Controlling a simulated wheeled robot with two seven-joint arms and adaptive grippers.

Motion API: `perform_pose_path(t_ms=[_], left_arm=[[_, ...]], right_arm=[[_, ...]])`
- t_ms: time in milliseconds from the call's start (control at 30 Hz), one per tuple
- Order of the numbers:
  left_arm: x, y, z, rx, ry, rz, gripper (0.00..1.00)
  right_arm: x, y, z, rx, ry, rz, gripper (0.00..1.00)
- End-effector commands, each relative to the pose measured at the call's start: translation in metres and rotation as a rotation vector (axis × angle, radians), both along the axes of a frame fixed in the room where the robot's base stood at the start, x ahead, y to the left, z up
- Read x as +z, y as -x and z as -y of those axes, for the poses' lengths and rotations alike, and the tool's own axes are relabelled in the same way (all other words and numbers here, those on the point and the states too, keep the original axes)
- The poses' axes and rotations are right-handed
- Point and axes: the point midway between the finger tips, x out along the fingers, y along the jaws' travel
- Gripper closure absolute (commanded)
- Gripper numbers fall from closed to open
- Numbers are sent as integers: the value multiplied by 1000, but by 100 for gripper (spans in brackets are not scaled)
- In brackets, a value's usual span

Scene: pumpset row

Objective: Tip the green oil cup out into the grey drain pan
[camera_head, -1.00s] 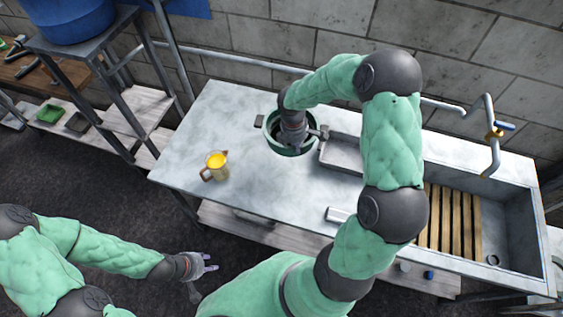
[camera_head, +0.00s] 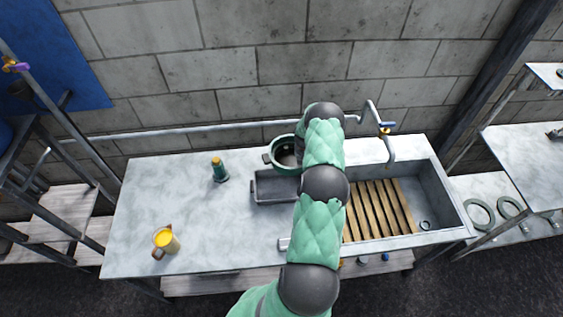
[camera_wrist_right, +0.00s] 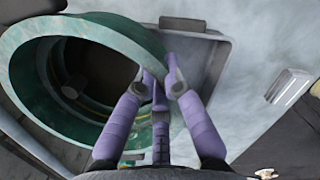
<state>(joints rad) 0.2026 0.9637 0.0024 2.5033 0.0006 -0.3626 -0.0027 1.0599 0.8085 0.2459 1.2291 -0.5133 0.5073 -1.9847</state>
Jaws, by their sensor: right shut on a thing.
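The green oil cup (camera_head: 285,165) is a wide round vessel with a grey lug on its left side. In the head view it overlaps the back edge of the grey drain pan (camera_head: 259,190) and appears held up over it. In the right wrist view the cup (camera_wrist_right: 92,28) is large, with a dark inside, and the pan (camera_wrist_right: 205,38) shows behind it. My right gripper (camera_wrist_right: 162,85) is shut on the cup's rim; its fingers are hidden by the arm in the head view. I cannot tell what is in the cup. My left gripper is out of view.
A small green item with an orange top (camera_head: 219,170) stands left of the pan. A tan jug with yellow contents (camera_head: 166,241) stands near the front left. A sink with wooden slats (camera_head: 378,210) and a tap (camera_head: 388,140) lie right. The left bench top is mostly clear.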

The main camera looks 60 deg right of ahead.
Motion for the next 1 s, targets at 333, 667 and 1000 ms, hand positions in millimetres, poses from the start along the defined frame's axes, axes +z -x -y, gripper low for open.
perform_pose_path(t_ms=[333, 667, 1000], left_arm=[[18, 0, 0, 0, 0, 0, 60], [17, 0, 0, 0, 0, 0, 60], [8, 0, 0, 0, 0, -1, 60]], right_arm=[[-9, 47, 41, 22, 4, 3, 100], [-10, 48, 42, 24, 4, 3, 100], [-10, 48, 40, 28, 14, -6, 100]])
